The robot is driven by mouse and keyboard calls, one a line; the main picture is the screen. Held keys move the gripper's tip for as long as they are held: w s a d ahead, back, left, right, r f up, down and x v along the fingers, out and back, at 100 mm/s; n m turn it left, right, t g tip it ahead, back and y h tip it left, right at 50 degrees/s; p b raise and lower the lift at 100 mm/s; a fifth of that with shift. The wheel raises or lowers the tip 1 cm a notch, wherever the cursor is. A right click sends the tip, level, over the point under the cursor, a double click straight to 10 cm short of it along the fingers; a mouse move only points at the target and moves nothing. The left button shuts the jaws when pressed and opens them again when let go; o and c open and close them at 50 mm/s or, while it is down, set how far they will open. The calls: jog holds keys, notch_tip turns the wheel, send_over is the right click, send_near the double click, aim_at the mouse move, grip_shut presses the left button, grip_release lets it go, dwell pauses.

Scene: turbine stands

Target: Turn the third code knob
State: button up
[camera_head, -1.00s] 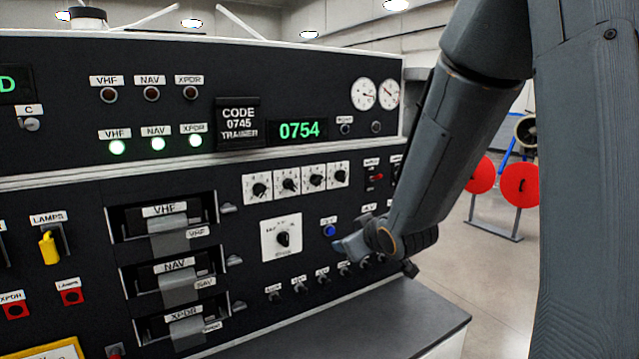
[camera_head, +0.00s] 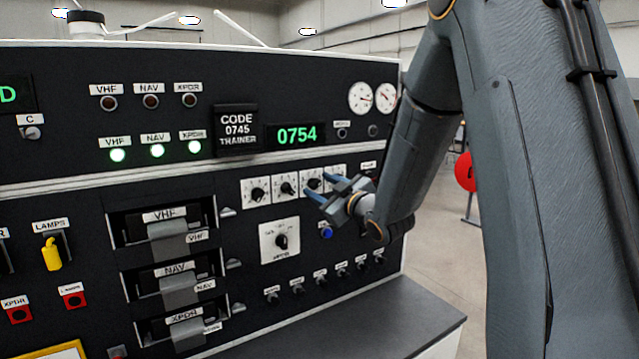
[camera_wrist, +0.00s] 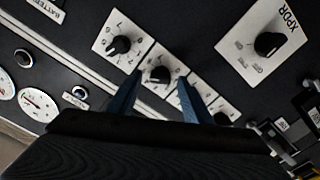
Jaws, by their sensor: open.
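The row of code knobs sits on white plates in the panel. The third code knob (camera_head: 313,183) is black, and my gripper's fingers partly cover its plate. In the wrist view the third knob (camera_wrist: 159,75) lies between and beyond my two blue fingertips. My gripper (camera_head: 318,187) is open and empty, close in front of the panel; it also shows in the wrist view (camera_wrist: 157,92). I cannot tell whether it touches anything. The fourth knob (camera_wrist: 119,44) is beside it. The green display (camera_head: 297,135) reads 0754, and the sign (camera_head: 237,130) reads CODE 0745 TRAINER.
The XPDR dial (camera_head: 281,241) is below the code knobs, with a blue button (camera_head: 326,232) to its right. Small knobs (camera_head: 320,277) line the panel below. Two gauges (camera_head: 361,98) are above right. A dark ledge (camera_head: 370,320) juts out at the bottom.

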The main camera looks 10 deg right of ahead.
jog(key=shift+w+a, duration=0.15)
jog(key=shift+w, duration=0.35)
jog(key=c, duration=1.1)
jog(key=shift+o, duration=0.2)
jog(key=shift+f+n+b, duration=0.1)
jog(key=shift+n+b, duration=0.2)
jog(key=shift+b, duration=0.1)
jog(key=n+b, duration=0.3)
jog(key=b, duration=0.1)
jog(key=shift+b, duration=0.35)
jog(key=n+b, duration=0.4)
jog(key=shift+b, duration=0.35)
jog(key=shift+a, duration=0.1)
